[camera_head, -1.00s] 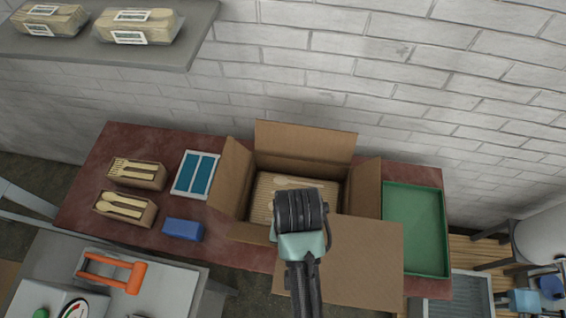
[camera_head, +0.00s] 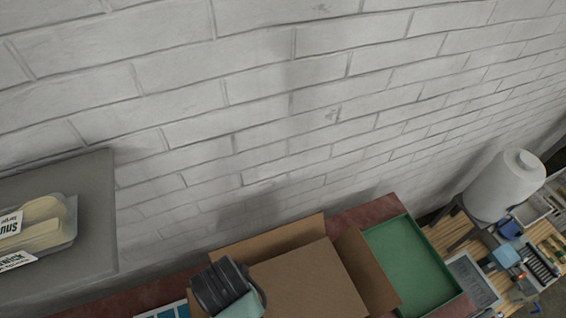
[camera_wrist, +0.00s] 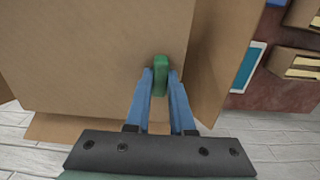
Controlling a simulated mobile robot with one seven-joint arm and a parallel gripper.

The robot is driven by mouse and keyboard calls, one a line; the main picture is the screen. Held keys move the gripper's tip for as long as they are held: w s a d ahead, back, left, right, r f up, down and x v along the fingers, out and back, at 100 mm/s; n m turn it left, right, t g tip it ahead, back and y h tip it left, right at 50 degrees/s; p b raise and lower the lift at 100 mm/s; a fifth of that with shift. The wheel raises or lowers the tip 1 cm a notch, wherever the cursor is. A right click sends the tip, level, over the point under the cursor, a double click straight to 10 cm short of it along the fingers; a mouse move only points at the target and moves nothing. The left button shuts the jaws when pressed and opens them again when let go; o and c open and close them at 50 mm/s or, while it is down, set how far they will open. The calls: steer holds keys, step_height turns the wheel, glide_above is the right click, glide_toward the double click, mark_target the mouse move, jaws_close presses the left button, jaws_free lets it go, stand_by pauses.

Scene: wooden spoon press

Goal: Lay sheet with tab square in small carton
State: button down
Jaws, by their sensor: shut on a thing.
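The brown cardboard sheet (camera_head: 298,282) is over the small carton's opening and hides its inside. In the wrist view the sheet (camera_wrist: 95,55) fills the upper left, with its green tab (camera_wrist: 160,76) near one edge. My gripper (camera_wrist: 160,82) is shut on the tab, a blue finger on each side. The carton's back flap (camera_head: 262,241) and right flap (camera_head: 366,272) stand open around the sheet. Another flap (camera_wrist: 226,45) shows beside the sheet in the wrist view. I cannot tell how high the sheet is above the carton's contents. My wrist hides the fingertips in the head view.
A green tray (camera_head: 408,262) lies right of the carton on the red table (camera_head: 378,213). In the wrist view, a blue-and-white tray (camera_wrist: 248,68) and boxes of wooden cutlery (camera_wrist: 295,63) are to the right. A grey shelf (camera_head: 95,215) with packed cutlery is at left.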

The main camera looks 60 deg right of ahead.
steer(key=f+b, duration=0.1)
steer(key=s+f, duration=0.1)
steer(key=f, duration=0.1)
steer(key=shift+s+b, duration=0.1)
steer(key=shift+b, duration=0.3)
steer(key=shift+f, duration=0.35)
steer(key=shift+w+f+b, duration=0.2)
steer(key=shift+w+b, duration=0.1)
steer(key=shift+w, duration=0.05)
steer(key=shift+s+f, duration=0.15)
steer(key=shift+f, duration=0.2)
step_height(320, 180, down, 9)
steer(key=shift+f, duration=0.1)
steer(key=c, duration=1.2)
jaws_free()
steer(key=shift+f, duration=0.15)
steer(key=shift+c, duration=0.2)
steer(key=o, duration=0.5)
steer(key=shift+c, duration=0.2)
